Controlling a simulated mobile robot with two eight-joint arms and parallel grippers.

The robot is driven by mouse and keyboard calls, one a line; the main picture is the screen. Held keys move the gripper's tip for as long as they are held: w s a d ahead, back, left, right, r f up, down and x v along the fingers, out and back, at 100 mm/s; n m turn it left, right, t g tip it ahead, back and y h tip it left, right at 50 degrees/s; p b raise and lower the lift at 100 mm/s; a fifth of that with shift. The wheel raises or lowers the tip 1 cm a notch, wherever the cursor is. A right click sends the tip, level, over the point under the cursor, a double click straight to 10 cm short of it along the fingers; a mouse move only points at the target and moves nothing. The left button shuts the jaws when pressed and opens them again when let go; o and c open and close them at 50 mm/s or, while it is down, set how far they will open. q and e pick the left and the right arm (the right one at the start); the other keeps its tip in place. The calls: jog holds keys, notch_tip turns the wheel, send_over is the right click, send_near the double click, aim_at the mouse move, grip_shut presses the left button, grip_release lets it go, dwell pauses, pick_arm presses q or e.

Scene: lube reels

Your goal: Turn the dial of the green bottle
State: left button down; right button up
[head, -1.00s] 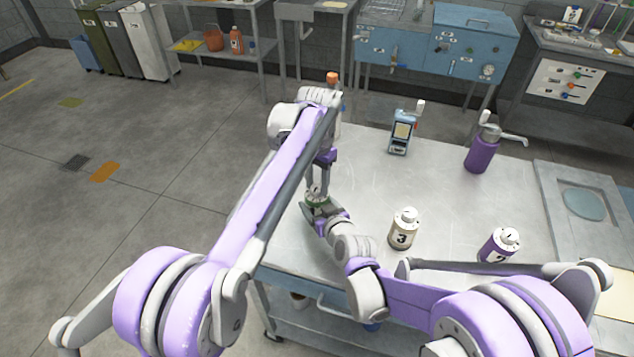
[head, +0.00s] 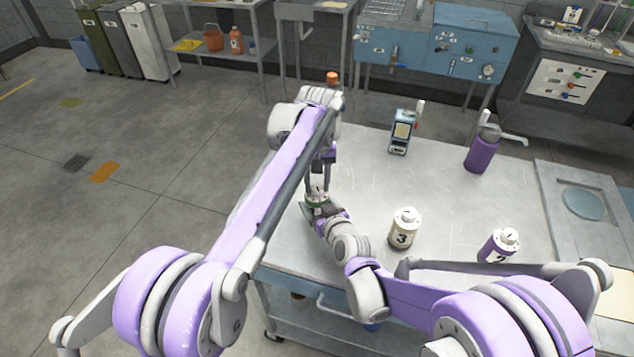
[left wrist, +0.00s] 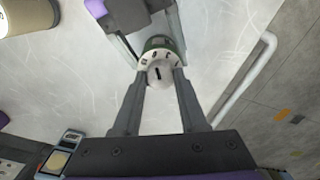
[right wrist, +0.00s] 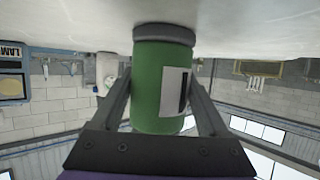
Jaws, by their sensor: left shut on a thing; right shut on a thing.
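The green bottle stands upright on the metal table and is mostly hidden by my arms in the head view. Its green body (right wrist: 150,85) with a white label fills the middle of the right wrist view, between the fingers of my right gripper (right wrist: 165,105), which is shut on it. The white dial (left wrist: 158,70) on top, with a dark mark and letters around its collar, shows in the left wrist view. My left gripper (left wrist: 158,75) is shut on the dial from above. In the head view my left gripper (head: 318,188) points down over the bottle.
A cream bottle marked 3 (head: 404,230), a purple bottle (head: 499,245), a purple pump bottle (head: 481,152) and a blue handheld device (head: 400,135) stand on the table (head: 365,180). The table's left edge is close to the grippers.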

aim_at(317, 187)
dwell(0.5)
pick_arm(q)
jog(key=shift+c, duration=2.2)
grip_release()
notch_tip(317, 187, up, 12)
pick_arm(e)
jog(key=o, duration=1.6)
jog(key=shift+c, duration=0.2)
